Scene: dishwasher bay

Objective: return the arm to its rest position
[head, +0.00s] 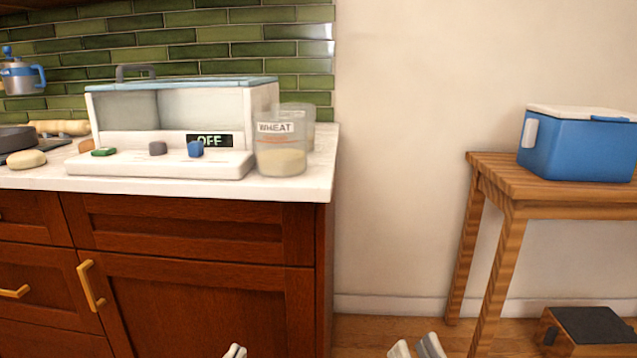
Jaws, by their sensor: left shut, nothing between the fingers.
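My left gripper (235,351) shows only as pale fingertips at the bottom edge, in front of the wooden cabinet. Its fingertips are together, with nothing between them. My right gripper (416,347) shows at the bottom edge to the right, over the wooden floor. Its two fingertips stand apart with a small gap, and I see nothing between them. Both arms are below the picture and hidden. Neither gripper touches anything that I can see.
The cabinet (190,240) with a white counter fills the left. On it stand a white appliance (170,165) reading OFF and a WHEAT jar (280,160). A wooden table (490,172) with a blue cooler (575,145) stands right, a step stool (550,328) below.

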